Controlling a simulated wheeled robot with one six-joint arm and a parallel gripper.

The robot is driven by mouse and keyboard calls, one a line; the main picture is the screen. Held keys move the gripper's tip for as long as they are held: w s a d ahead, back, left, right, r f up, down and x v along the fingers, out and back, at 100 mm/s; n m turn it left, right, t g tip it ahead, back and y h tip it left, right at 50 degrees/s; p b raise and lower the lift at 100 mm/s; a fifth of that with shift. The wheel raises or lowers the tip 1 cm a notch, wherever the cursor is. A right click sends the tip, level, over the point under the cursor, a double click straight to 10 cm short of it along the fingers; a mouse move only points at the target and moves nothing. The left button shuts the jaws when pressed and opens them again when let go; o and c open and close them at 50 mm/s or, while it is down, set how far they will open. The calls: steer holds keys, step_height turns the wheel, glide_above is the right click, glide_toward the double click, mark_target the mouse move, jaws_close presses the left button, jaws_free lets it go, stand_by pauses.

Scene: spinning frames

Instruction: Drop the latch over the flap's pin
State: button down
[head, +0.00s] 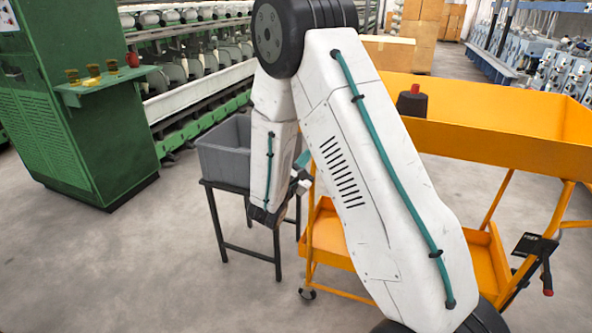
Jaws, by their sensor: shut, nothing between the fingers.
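The latch, flap and pin cannot be told apart with certainty here. A black bracket (535,246) with a red-tipped lever (547,280) sits at the right end of the orange cart (480,145); I cannot tell if it is the latch. My white arm crosses the middle of the head view and its forearm bends down to a dark wrist joint near the grey bin. The fingers of my gripper do not show; my upper arm blocks the view beyond the wrist. No contact with any task part is visible.
The grey bin (220,152) stands on a black-legged table (230,187) behind my forearm. A dark cone with a red top (411,103) stands at the cart's upper tray. A green cabinet (75,110) is at left. Floor at lower left is clear.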

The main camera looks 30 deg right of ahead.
steer(key=r, duration=0.1)
steer(key=d+r, duration=0.1)
steer(key=s+d+r, duration=0.1)
steer(key=shift+s+r, duration=0.1)
steer(key=shift+r, duration=0.25)
steer(key=shift+a, duration=0.15)
